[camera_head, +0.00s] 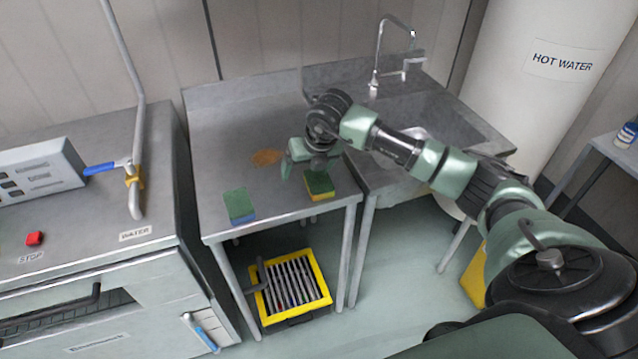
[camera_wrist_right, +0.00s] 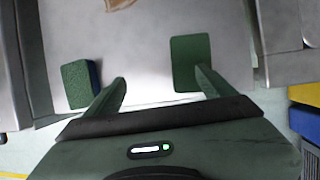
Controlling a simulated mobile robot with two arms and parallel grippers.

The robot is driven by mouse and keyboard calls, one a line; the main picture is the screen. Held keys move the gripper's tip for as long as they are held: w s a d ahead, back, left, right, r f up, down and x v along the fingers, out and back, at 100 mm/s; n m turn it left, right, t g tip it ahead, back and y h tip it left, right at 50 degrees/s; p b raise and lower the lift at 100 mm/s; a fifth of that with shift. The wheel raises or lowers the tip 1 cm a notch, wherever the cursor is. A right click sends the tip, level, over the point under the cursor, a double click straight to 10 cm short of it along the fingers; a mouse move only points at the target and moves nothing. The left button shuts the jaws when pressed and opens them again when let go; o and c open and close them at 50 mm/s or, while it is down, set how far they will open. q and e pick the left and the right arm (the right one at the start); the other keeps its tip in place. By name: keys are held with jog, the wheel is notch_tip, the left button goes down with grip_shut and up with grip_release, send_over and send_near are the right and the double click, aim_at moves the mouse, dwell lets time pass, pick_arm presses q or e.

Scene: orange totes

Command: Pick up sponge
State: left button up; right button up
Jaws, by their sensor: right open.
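Two sponges lie on the steel table (camera_head: 225,150). One sponge is green with a blue base (camera_head: 239,204), near the table's front left; it also shows at the left in the right wrist view (camera_wrist_right: 80,84). The other sponge is green with a yellow base (camera_head: 320,185), near the front right; in the right wrist view (camera_wrist_right: 188,62) only its green top shows. My right gripper (camera_head: 300,167) is open and empty, just behind and left of the yellow-based sponge in the head view. In the wrist view one finger overlaps that sponge's near edge; contact cannot be told. My left gripper is not in view.
A brown stain (camera_head: 267,157) marks the table behind the sponges. A sink with a tap (camera_head: 376,70) stands to the right. A machine with a red stop button (camera_head: 34,239) stands to the left. A yellow-framed rack (camera_head: 325,292) sits below the table.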

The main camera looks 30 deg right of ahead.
aim_at(318, 177)
jog(key=d, duration=0.1)
jog(key=d+h, duration=0.1)
jog(key=d, duration=0.1)
jog(key=shift+d+r+m+h, duration=0.25)
jog(key=shift+d+m+h, duration=0.05)
jog(key=shift+d, duration=0.1)
jog(key=p+x, duration=0.1)
jog(key=x, duration=0.1)
jog(key=p+x, duration=0.1)
jog(key=x, duration=0.1)
jog(key=p+x, duration=0.1)
jog(key=x, duration=0.1)
jog(key=shift+s+d+f, duration=0.2)
jog(key=shift+s, duration=0.05)
jog(key=shift+w+f, duration=0.2)
jog(key=shift+f, duration=0.25)
jog(key=shift+f+b, duration=0.3)
jog(key=shift+b, duration=0.1)
jog(key=c, duration=1.4)
